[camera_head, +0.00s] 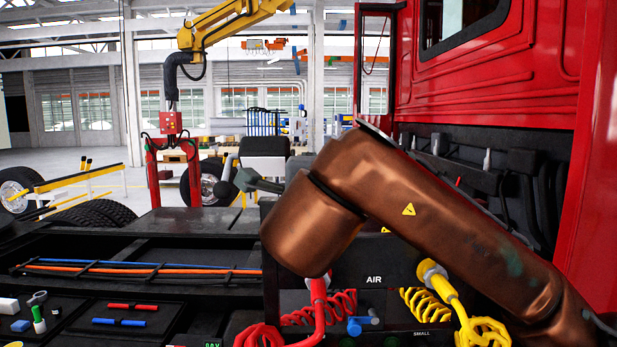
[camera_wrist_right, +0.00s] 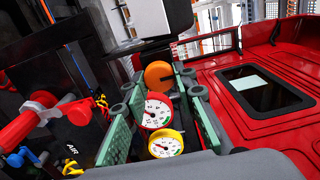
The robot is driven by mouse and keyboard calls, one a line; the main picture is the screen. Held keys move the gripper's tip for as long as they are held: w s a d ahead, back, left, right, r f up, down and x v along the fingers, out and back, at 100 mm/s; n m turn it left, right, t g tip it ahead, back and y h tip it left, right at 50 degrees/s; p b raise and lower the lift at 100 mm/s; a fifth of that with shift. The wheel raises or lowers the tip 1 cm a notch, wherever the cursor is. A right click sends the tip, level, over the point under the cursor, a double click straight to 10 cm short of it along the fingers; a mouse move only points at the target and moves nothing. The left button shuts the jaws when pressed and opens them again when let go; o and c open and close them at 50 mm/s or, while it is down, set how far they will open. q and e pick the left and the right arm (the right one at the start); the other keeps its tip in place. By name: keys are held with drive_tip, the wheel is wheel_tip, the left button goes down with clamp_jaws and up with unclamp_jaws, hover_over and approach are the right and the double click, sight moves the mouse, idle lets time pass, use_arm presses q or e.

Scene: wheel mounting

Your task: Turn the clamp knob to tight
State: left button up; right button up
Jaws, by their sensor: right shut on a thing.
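In the right wrist view an orange round knob (camera_wrist_right: 158,74) with a dark slot at its right edge sits between the fingertips of my right gripper (camera_wrist_right: 161,88). I take this to be the clamp knob. The green-padded fingers stand on either side of it, and the gripper is shut on it. Any tight or loose marking on it cannot be read. In the head view my copper-coloured right arm crosses the right half, and the orange knob does not show there. My left gripper is in neither view.
A red gauge (camera_wrist_right: 157,113) and a yellow gauge (camera_wrist_right: 166,144) show between the fingers. In the head view a red hose (camera_head: 318,310) and a yellow hose (camera_head: 445,295) hang at the AIR panel (camera_head: 374,280). The red truck cab (camera_head: 480,75) stands close on the right.

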idle(0.3)
drive_tip(key=o, duration=1.1)
drive_tip(key=shift+o, duration=0.2)
drive_tip(key=shift+s, duration=0.1)
drive_tip(key=s, duration=1.1)
drive_tip(key=shift+s, duration=0.4)
